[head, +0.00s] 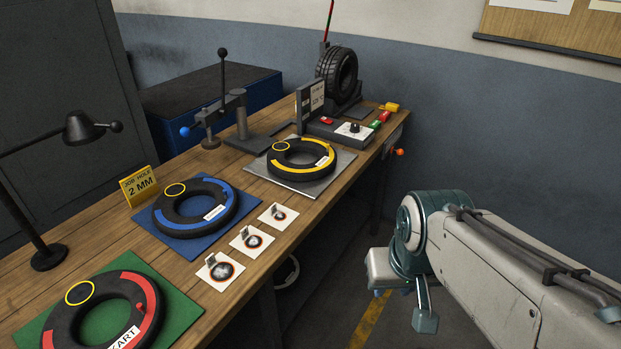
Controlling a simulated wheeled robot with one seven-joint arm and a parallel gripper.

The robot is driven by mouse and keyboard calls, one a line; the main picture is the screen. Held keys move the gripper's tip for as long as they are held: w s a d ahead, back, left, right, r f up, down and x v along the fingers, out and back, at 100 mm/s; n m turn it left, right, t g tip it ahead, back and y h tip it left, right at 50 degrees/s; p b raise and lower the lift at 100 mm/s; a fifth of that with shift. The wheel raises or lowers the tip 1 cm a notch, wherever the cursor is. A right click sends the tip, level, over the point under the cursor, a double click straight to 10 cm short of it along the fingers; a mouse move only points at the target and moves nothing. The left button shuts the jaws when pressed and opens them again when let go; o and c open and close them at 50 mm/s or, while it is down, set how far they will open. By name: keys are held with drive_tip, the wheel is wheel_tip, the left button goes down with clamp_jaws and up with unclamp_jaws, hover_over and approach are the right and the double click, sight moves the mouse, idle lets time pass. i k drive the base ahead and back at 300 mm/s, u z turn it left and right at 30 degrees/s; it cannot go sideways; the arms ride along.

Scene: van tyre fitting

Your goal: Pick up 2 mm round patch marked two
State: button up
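The near patch looks largest and the far one smallest. Their marks are too small to read, so I cannot tell which is marked two. My gripper (404,294) hangs off the bench over the floor, right of the cards and well apart from them. Its fingers are not clear from this angle.
A yellow sign (139,186) reads "JOB HOLE 2 MM". Tyre rings lie on a green mat (184,288), a blue mat (205,232) and a grey plate (333,169). A black lamp (84,128) stands left. A lever stand (241,118) and an upright tyre (343,68) stand farther back.

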sight(278, 216)
drive_tip(key=z, duration=0.2)
drive_tip(key=i, duration=1.05)
drive_tip(key=u, duration=0.4)
